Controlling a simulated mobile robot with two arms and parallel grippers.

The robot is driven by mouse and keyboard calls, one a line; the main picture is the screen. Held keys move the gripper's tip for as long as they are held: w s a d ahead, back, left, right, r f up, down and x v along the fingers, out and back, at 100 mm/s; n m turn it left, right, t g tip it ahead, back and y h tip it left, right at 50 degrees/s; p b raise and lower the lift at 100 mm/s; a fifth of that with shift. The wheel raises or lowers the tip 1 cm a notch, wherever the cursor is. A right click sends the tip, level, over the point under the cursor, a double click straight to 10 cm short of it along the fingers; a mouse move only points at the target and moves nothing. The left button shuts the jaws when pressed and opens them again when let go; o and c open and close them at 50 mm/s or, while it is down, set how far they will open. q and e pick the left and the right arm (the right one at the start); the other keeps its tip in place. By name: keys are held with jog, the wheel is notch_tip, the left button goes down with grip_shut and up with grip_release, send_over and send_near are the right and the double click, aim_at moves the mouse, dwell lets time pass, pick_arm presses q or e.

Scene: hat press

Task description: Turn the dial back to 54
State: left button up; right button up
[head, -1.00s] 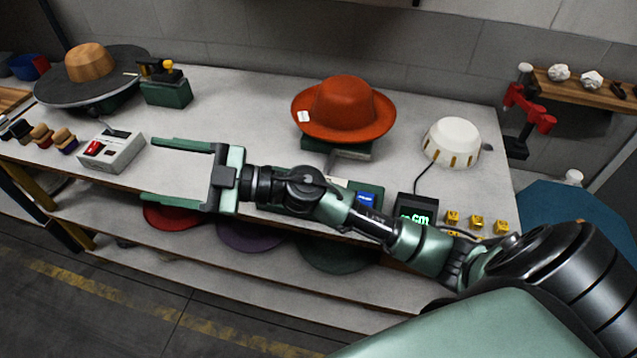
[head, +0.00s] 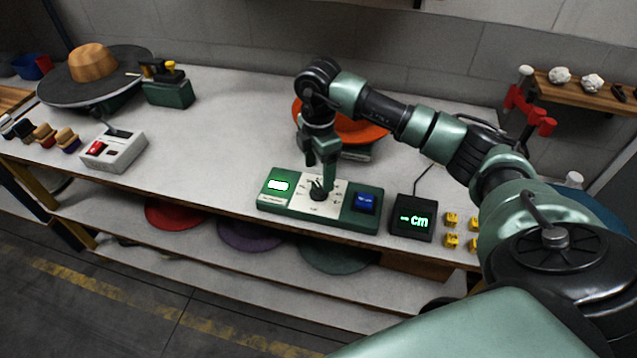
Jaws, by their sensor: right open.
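The dial (head: 319,194) is a small black knob on a cream scale plate in the middle of a green control panel (head: 355,217). The scale marks are too small to read. My right gripper (head: 320,186) points down from above, right at the dial; its fingers are open. One finger hides part of the dial and scale, and I cannot tell whether it touches the knob. My left gripper is out of view.
A black readout showing "- cm" (head: 412,219) stands right of the panel, with small yellow blocks (head: 452,219) beyond it. An orange hat (head: 360,131) is behind my right arm. A grey switch box (head: 113,152) is at left; the bench between is clear.

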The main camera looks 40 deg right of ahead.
aim_at(319, 188)
notch_tip(319, 188, down, 6)
jog(key=shift+r+p, duration=0.15)
jog(key=shift+p, duration=0.45)
jog(key=c, duration=1.4)
